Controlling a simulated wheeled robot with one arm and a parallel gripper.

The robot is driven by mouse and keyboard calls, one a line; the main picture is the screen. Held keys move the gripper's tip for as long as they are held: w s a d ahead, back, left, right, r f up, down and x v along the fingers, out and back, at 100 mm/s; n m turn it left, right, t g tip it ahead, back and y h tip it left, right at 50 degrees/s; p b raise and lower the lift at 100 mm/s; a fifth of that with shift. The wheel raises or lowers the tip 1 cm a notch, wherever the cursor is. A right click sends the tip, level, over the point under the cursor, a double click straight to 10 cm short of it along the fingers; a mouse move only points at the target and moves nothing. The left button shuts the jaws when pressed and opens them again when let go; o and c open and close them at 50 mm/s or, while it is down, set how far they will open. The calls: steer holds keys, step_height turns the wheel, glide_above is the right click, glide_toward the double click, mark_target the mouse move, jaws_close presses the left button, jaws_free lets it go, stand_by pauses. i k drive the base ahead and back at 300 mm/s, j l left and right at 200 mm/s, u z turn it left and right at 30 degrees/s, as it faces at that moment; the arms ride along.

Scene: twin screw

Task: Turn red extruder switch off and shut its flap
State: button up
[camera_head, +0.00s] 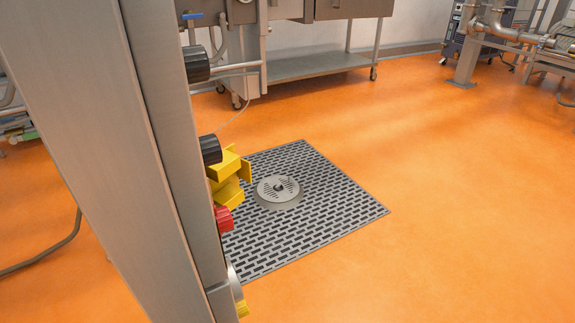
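A grey metal cabinet or column (130,130) stands at the left, seen nearly edge-on. A red knob or switch (224,219) sticks out from its right side. Just above it are yellow angled pieces (230,180), which look like a flap or housing standing out from the face. I cannot tell which position the switch is in or exactly how the flap hangs. Another yellow part (242,308) shows low on the same edge, beside a silver round part. My gripper is not in view.
Black knobs (197,64) and (210,150) project above the yellow pieces. A slotted floor grate (340,215) with a round metal drain cover (278,191) lies to the right. A wheeled steel table (315,67) stands behind. The orange floor (470,200) at right is clear.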

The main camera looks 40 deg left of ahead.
mark_target(223, 216)
steer(key=i+j+u, duration=0.1)
steer(key=u, duration=0.35)
steer(key=i+u, duration=0.3)
steer(key=u, duration=0.2)
steer(key=i+u, duration=0.2)
steer(key=u, duration=0.25)
steer(key=i+l+u, duration=0.15)
steer(key=u, duration=0.3)
steer(key=i+l+u, duration=0.15)
steer(key=u, duration=1.35)
